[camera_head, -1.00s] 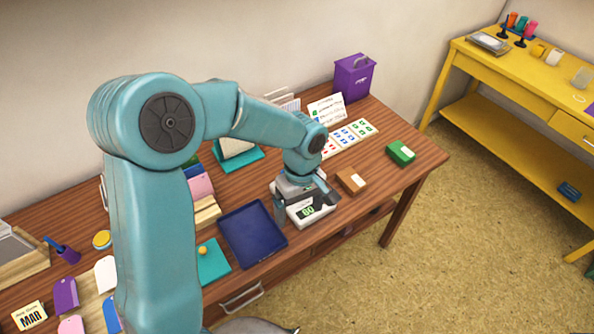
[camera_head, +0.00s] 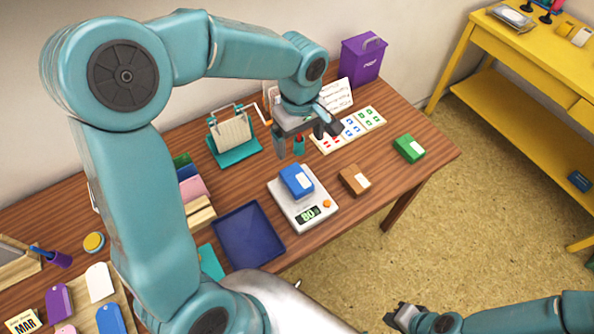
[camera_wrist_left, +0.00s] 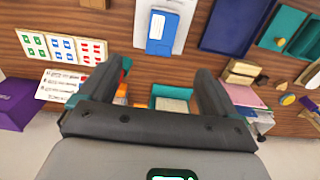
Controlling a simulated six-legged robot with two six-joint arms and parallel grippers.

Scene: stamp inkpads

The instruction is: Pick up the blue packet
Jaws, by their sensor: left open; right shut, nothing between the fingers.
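The blue packet (camera_head: 297,181) lies on a white scale (camera_head: 318,205) whose green display appears to read 80. In the left wrist view the blue packet (camera_wrist_left: 163,32) is at the top middle, beyond the fingertips. My left gripper (camera_head: 303,145) is open and empty, up and behind the packet, apart from it. In the left wrist view its fingers (camera_wrist_left: 163,76) are spread wide with nothing held. My right gripper (camera_head: 397,316) is at the bottom of the head view, shut and empty, away from the table.
A dark blue tray (camera_head: 249,237) is left of the scale. A brown packet (camera_head: 354,180) and a green packet (camera_head: 409,148) are to its right. A card sheet (camera_head: 348,129), a teal stand (camera_head: 234,148) and a purple bin (camera_head: 363,58) stand behind. A yellow table (camera_head: 520,60) is at right.

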